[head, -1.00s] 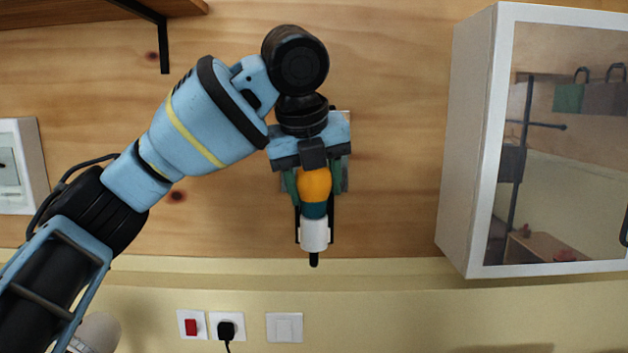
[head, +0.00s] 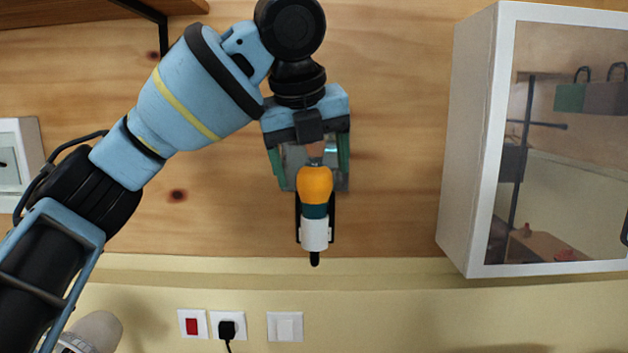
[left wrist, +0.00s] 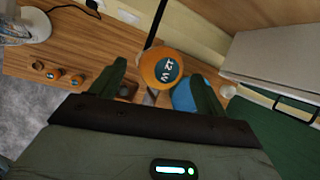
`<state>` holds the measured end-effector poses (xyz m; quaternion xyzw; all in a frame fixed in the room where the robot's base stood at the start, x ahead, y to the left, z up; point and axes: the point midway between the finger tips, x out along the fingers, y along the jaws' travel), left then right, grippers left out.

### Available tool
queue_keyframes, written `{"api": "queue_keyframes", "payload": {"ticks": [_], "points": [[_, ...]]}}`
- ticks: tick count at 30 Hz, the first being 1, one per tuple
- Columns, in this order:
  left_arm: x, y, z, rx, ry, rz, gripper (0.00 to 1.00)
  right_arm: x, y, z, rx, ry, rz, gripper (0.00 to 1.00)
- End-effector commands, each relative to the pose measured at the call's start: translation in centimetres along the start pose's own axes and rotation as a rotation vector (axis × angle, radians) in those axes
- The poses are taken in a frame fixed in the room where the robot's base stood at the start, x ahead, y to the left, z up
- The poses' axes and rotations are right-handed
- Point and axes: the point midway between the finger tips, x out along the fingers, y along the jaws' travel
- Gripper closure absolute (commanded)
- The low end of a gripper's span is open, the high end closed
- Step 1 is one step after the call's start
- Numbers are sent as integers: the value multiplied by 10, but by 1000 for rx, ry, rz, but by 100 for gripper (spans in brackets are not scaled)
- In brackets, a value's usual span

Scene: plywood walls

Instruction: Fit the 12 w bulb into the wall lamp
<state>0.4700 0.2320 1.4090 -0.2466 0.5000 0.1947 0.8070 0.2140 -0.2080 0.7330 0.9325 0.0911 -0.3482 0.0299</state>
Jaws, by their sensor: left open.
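The bulb (head: 315,186) is orange with a teal lower part. It stands upright in the white socket (head: 314,234) of the wall lamp, whose dark bracket is partly hidden. In the left wrist view the bulb's orange top (left wrist: 148,72) shows a teal disc reading "12 W", beyond the fingertips. My left gripper (head: 311,178) is open, pointing down just above the bulb, its green fingers on either side of the bulb's top and apart from it. How deep the bulb's base sits is hidden. My right gripper is not in view.
A white glass-fronted cabinet (head: 470,140) hangs to the right. Sockets and a switch (head: 285,327) are below. A shelf (head: 60,12) is at upper left. The left wrist view shows a wooden surface (left wrist: 90,45) with small orange-topped items (left wrist: 53,74) and a blue object (left wrist: 190,97).

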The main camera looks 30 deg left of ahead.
Motion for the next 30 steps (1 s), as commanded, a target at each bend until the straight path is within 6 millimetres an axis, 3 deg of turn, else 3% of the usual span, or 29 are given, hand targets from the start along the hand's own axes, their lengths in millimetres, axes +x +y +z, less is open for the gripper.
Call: {"api": "queue_keyframes", "payload": {"ticks": [3,10,30], "points": [[-17,0,0,-2,-3,-1,25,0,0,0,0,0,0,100],[-34,0,0,-1,-1,0,25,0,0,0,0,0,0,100],[-36,0,0,-1,0,0,25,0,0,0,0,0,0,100]]}}
